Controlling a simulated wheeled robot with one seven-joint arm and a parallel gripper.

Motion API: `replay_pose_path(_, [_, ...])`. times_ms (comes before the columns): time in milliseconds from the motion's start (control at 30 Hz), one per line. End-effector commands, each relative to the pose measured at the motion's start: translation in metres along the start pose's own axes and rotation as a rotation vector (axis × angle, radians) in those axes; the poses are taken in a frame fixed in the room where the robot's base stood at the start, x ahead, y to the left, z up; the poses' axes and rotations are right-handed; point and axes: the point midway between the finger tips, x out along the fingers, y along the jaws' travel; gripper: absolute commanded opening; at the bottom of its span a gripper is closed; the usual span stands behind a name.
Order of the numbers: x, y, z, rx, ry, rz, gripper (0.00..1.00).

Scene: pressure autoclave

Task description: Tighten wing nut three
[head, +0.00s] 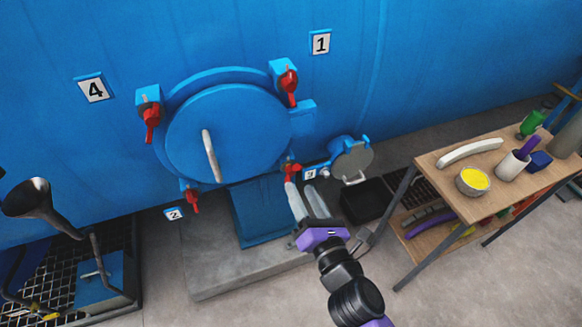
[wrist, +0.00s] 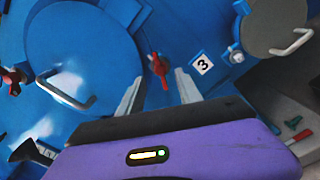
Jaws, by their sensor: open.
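Wing nut three is the red wing nut (head: 291,170) at the lower right of the round blue door (head: 235,140), beside the label 3 (head: 310,174). In the wrist view the red wing nut (wrist: 159,68) sits ahead of my gripper, between the lines of its two fingers, next to the label 3 (wrist: 201,64). My gripper (head: 299,187) is open and empty, just below and in front of the nut. In the wrist view its fingers (wrist: 158,88) stand apart on either side of the nut. I cannot tell whether either finger touches it.
Other red wing nuts sit by labels 1 (head: 321,43), 2 (head: 174,214) and 4 (head: 95,89). A small grey round hatch (head: 353,160) is right of the nut. A wooden table (head: 440,190) with a yellow-filled bowl (head: 473,181) stands at right. A funnel (head: 27,198) is at left.

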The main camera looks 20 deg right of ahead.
Motion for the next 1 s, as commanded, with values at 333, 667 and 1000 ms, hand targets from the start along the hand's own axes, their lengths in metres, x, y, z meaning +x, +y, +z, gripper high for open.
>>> replay_pose_path(333, [0.023,0.001,0.003,-0.079,-0.003,-0.002,0.42])
replay_pose_path(667, [0.068,-0.001,0.002,-0.076,-0.002,-0.003,0.42])
replay_pose_path(1000, [0.078,-0.001,0.001,-0.075,-0.001,-0.003,0.42])
